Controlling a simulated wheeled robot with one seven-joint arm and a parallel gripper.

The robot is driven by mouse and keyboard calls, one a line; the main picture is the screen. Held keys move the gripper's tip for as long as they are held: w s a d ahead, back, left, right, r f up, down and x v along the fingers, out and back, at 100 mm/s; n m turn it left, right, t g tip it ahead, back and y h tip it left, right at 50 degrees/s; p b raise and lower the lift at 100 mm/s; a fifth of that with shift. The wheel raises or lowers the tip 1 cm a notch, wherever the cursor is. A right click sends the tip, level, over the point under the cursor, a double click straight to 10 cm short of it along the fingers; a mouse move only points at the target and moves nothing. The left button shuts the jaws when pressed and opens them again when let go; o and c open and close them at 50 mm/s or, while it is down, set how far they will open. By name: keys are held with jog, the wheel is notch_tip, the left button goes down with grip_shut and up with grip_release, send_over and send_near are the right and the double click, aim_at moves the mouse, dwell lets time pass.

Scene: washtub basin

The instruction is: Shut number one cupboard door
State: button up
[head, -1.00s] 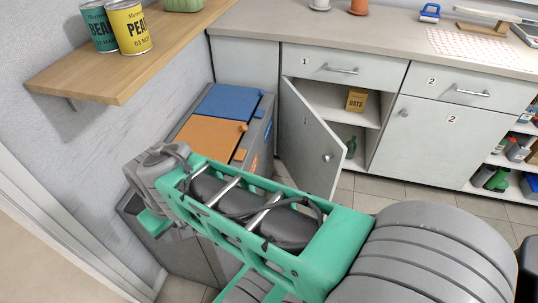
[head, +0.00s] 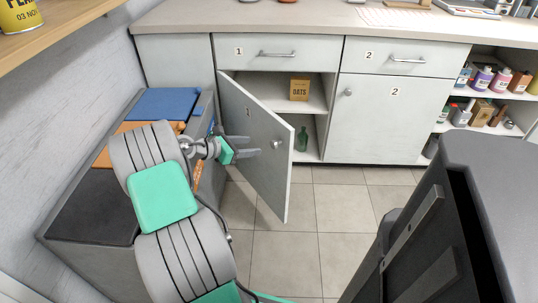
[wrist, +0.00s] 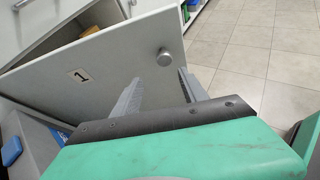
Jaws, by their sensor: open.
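The number one cupboard door (head: 262,150) stands ajar, swung out from its hinge on the left. Its round knob (head: 277,144) is near the free edge. In the wrist view the door (wrist: 115,65) carries a "1" label, and its knob (wrist: 165,57) is just beyond the fingers. My gripper (head: 250,147) is open and empty, in front of the door's outer face and left of the knob. In the wrist view my gripper (wrist: 160,88) has its two fingers apart, pointing at the door near the knob. Whether they touch the door I cannot tell.
Inside the cupboard are an oats box (head: 299,90) and a green bottle (head: 303,136). Bins with blue (head: 165,103) and orange lids stand left of the door, beside my arm. Number two door (head: 392,118) is shut. Tiled floor (head: 320,205) is clear to the right.

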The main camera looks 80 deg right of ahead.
aim_at(272, 144)
jog(key=shift+g, duration=0.4)
jog(key=b+x, duration=0.1)
jog(key=x, duration=0.3)
jog(key=b+x, duration=0.1)
jog(key=x, duration=0.3)
jog(key=shift+s, duration=0.55)
jog(key=shift+s+d, duration=0.2)
jog(key=shift+d, duration=0.1)
grip_shut()
